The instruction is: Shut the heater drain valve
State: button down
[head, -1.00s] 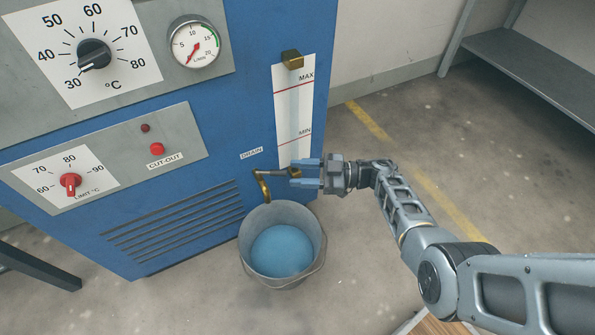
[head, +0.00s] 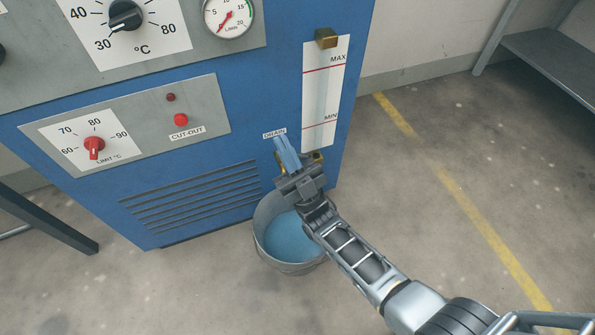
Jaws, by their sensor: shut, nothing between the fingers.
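The drain valve is mostly hidden behind my gripper (head: 281,143), below the DRAIN label (head: 274,133) on the blue heater (head: 240,100). Only bits of brass show around the fingers, and I cannot make out the lever's position. My gripper is shut, its blue fingers together and pointing up and left at the heater front, with nothing seen between them. I cannot tell whether it touches the valve. The galvanised bucket (head: 262,222) stands under the drain with blue-looking water (head: 288,240) in it, partly covered by my wrist.
The sight glass (head: 321,98) with MAX and MIN marks is just above and right of the gripper. The floor to the right is open, with a shelf (head: 555,60) beyond.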

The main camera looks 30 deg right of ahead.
jog(key=s+a+f+m+g+h+b, duration=0.15)
jog(key=s+f+m+g+h, duration=0.25)
jog(key=f+m+g+h, duration=0.45)
jog(key=s+a+f+m+g+h, duration=0.35)
jog(key=f+m+h, duration=0.35)
jog(key=h, duration=0.5)
jog(key=w+d+r+n+b, duration=0.1)
jog(key=w+d+b, duration=0.1)
jog(key=w+d, duration=0.7)
jog(key=shift+w+r, duration=0.4)
jog(key=shift+w, duration=0.15)
jog(key=shift+d+n+t+y+p, duration=0.3)
jog(key=shift+d+n+t+y, duration=0.15)
jog(key=shift+n+y, duration=0.25)
jog(key=shift+w+d+n+t+y+p, duration=0.25)
jog(key=shift+w+d+n+t+y, duration=0.25)
jog(key=shift+y, duration=0.35)
jog(key=shift+w+d+n+t+y+p, duration=0.25)
jog(key=shift+d+n+y, duration=0.25)
jog(key=shift+y, duration=0.3)
jog(key=shift+w+d, duration=0.15)
jog(key=shift+d, duration=0.1)
